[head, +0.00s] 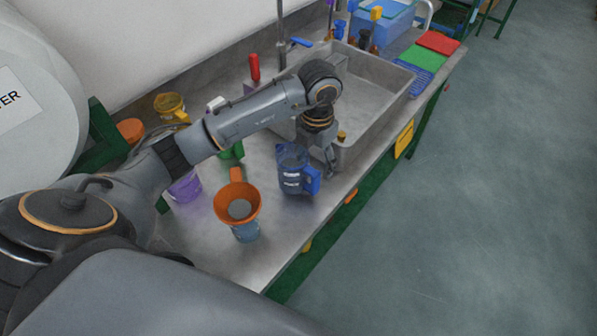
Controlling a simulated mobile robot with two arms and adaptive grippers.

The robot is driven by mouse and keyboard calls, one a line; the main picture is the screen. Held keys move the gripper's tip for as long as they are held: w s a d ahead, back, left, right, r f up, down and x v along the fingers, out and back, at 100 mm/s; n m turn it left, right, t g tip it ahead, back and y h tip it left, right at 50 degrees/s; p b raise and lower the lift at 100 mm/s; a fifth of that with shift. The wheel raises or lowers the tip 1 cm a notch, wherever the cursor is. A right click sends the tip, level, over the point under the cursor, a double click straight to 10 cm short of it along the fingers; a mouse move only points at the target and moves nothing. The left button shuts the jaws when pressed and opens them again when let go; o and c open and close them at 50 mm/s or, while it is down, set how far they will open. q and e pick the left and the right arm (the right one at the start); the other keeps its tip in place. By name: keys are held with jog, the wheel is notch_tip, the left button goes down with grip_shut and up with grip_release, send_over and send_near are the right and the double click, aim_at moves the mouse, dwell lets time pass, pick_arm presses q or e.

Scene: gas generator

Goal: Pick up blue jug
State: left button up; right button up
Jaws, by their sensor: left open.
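The blue jug (292,170) stands upright on the metal bench near its front edge. It is translucent blue with a brighter blue handle on its right side. My left arm reaches across the bench from the left. My left gripper (328,168) points down just right of the jug, close to the handle. It is open and holds nothing. I cannot tell whether a finger touches the jug. My right gripper is not in view.
An orange funnel (238,203) sits on a clear blue container left of the jug. A purple container (185,187) is farther left. A metal sink (372,100) lies behind the gripper. Red, green and blue mats (424,56) are at the far right. The bench's front edge is close.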

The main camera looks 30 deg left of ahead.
aim_at(311, 171)
pick_arm(q)
jog(key=shift+s+f, duration=0.1)
jog(key=shift+f, duration=0.45)
notch_tip(311, 171, down, 4)
jog(key=shift+s+a+r+p, duration=0.15)
jog(key=shift+r+p, duration=0.05)
jog(key=shift+p, duration=0.8)
jog(key=shift+f, duration=0.55)
grip_shut()
